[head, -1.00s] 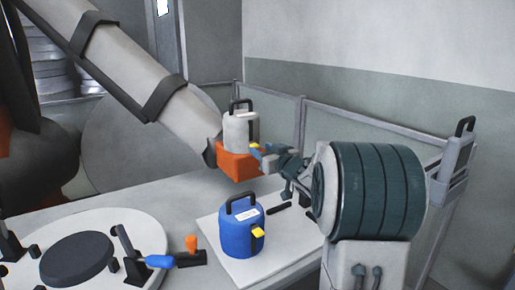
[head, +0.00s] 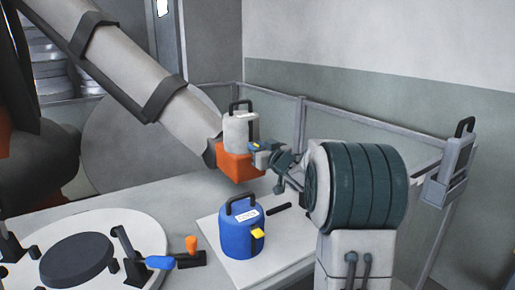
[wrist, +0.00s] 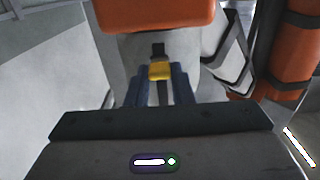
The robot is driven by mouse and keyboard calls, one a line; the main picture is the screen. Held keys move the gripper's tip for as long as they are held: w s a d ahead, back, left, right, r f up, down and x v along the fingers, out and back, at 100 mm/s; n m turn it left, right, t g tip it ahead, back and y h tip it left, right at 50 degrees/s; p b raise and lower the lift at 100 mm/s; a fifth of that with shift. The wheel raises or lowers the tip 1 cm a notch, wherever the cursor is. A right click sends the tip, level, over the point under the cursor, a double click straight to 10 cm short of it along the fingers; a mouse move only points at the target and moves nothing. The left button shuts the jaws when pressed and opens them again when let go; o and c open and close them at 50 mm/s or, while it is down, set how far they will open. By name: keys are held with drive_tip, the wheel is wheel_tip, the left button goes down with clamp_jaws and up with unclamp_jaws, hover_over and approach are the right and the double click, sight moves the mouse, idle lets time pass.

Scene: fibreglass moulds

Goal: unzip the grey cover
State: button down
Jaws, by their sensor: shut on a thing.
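My gripper (head: 257,148) is at the right of this block. In the wrist view my gripper (wrist: 160,75) has its blue fingers shut on a small yellow tab (wrist: 160,70), with a dark piece showing just beyond it. The tab looks like a zip pull.
A round white mould (head: 122,222) with clamps lies at the lower left. A low rail (head: 370,143) runs behind my arm.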

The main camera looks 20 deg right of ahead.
sight(250, 121)
wheel_tip(250, 121, up, 8)
drive_tip(key=p, duration=0.6)
drive_tip(key=shift+f, duration=0.25)
drive_tip(key=c, duration=1.2)
unclamp_jaws()
drive_tip(key=shift+c, duration=0.2)
drive_tip(key=shift+f, duration=0.1)
drive_tip(key=s+d, duration=0.2)
drive_tip(key=s, duration=1.1)
drive_tip(key=shift+s+d, duration=0.25)
drive_tip(key=shift+s, duration=0.05)
